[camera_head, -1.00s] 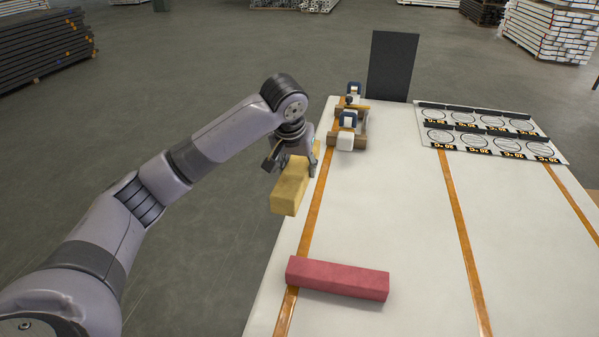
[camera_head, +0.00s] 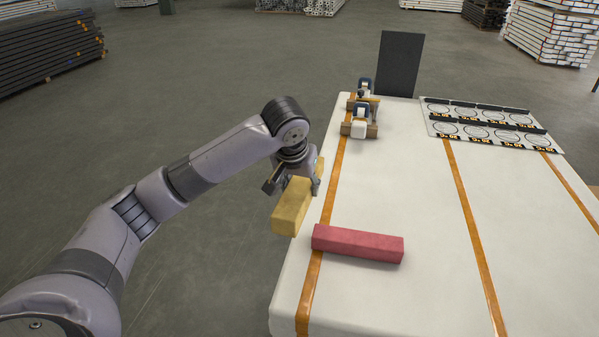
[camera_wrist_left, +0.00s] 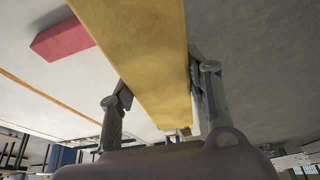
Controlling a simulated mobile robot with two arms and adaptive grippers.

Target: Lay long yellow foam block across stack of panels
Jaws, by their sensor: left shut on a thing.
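The long yellow foam block (camera_head: 291,206) is in my left gripper (camera_head: 295,188), which is shut on it. It hangs over the left long edge of the white-topped stack (camera_head: 400,200) with orange straps, which I take to be the panels. Its near end sticks out toward me over the floor side. In the left wrist view the yellow block (camera_wrist_left: 140,55) runs between the two fingers (camera_wrist_left: 160,105). A red foam block (camera_head: 357,243) lies on the stack's near left part, across a strap. My right gripper is not in view.
Two tape dispensers (camera_head: 360,120) stand at the stack's far left. A sheet with round marks (camera_head: 490,125) lies at the far right. A dark upright panel (camera_head: 399,64) stands behind. The middle of the white top is clear; open floor (camera_head: 190,110) lies to the left.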

